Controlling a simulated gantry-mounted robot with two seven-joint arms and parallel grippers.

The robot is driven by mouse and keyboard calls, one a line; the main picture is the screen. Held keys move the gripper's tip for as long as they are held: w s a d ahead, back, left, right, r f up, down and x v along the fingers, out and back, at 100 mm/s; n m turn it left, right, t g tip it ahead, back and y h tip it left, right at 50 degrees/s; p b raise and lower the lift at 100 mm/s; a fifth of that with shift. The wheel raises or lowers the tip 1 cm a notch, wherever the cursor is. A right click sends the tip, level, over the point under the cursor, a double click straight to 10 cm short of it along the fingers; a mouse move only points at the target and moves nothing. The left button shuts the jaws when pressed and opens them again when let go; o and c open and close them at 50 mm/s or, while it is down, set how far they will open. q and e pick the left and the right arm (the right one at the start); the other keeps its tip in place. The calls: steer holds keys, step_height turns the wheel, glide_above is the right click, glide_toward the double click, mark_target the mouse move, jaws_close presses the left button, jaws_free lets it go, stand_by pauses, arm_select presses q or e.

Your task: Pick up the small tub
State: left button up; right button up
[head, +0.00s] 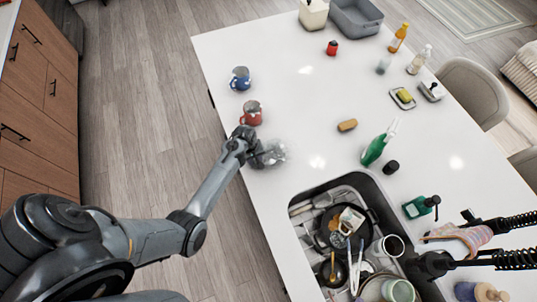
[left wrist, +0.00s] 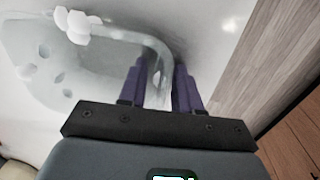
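The small tub (head: 274,152) is clear and see-through. It is at the left edge of the white countertop in the head view, partly hidden by my left gripper (head: 250,149). In the left wrist view the tub (left wrist: 95,75) fills the upper left, with pale spots and lumps showing on or through it. I cannot tell whether the tub is lifted off the counter. My right gripper is not in view.
A red mug (head: 252,114) and a blue mug (head: 240,79) stand just beyond the tub. A sink (head: 297,196) full of dishes lies to the lower right. A sponge (head: 347,125) and green bottle (head: 374,151) are to the right. The counter between is clear.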

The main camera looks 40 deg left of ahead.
arm_select(q)
jaws_close()
steer(key=shift+r, duration=0.1)
stand_by(0.4)
